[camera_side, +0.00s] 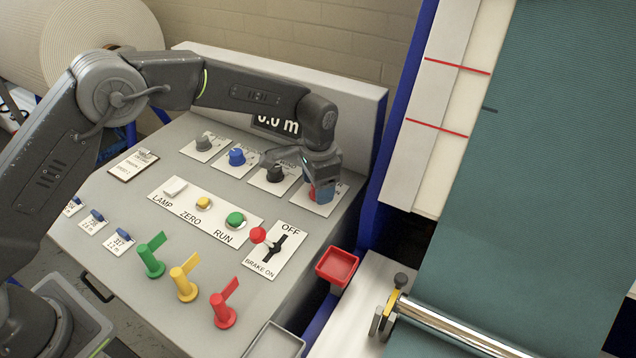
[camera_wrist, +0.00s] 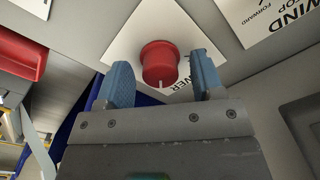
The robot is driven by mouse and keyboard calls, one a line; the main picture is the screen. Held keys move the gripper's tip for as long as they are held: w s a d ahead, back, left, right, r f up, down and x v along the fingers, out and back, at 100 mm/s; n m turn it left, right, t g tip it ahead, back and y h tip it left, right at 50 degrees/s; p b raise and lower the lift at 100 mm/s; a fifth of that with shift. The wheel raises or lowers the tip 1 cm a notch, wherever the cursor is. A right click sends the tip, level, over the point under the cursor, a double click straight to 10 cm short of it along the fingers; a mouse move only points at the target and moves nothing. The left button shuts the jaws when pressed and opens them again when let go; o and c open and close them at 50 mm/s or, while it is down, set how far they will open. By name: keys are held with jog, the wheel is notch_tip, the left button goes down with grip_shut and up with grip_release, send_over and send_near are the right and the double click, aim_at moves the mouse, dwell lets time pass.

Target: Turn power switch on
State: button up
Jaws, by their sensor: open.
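The power switch is a red knob on a white plate at the right end of the row of knobs. In the wrist view the red knob (camera_wrist: 159,62) has a white mark on its rim, and part of the word on its plate (camera_wrist: 128,40) is hidden. My gripper (camera_wrist: 161,80) is open, with one blue finger on each side of the knob. Whether the fingers touch it is not clear. In the side view my gripper (camera_side: 322,180) points down over the red knob (camera_side: 322,194), which is partly hidden by the fingers.
Grey (camera_side: 203,144), blue (camera_side: 237,157) and black (camera_side: 275,174) knobs stand left of the switch. A button strip (camera_side: 184,204), a brake lever (camera_side: 270,244) and several coloured flag pegs are nearer the front. A red tray (camera_side: 337,267) sits at the panel's right edge.

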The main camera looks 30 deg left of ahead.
jog(key=shift+r, duration=0.1)
notch_tip(320, 180, up, 14)
dwell(0.4)
jog(key=shift+s+d+f, duration=0.1)
jog(key=shift+f, duration=0.1)
jog(key=s+a+r+n+t, duration=0.1)
jog(key=s+a+r+n, duration=0.1)
jog(key=s+a+r, duration=0.4)
jog(key=s+a+r+n+t, duration=0.2)
jog(key=s+a+r, duration=0.35)
jog(key=s, duration=0.35)
jog(key=s+a+f+n+t, duration=0.1)
jog(key=s+a+f, duration=0.1)
jog(key=s, duration=0.6)
jog(key=s+a+f+n+t, duration=0.1)
jog(key=s+a+f+n, duration=0.1)
jog(key=s, duration=0.6)
jog(key=shift+s+a+f, duration=0.15)
jog(key=shift+a+f, duration=0.2)
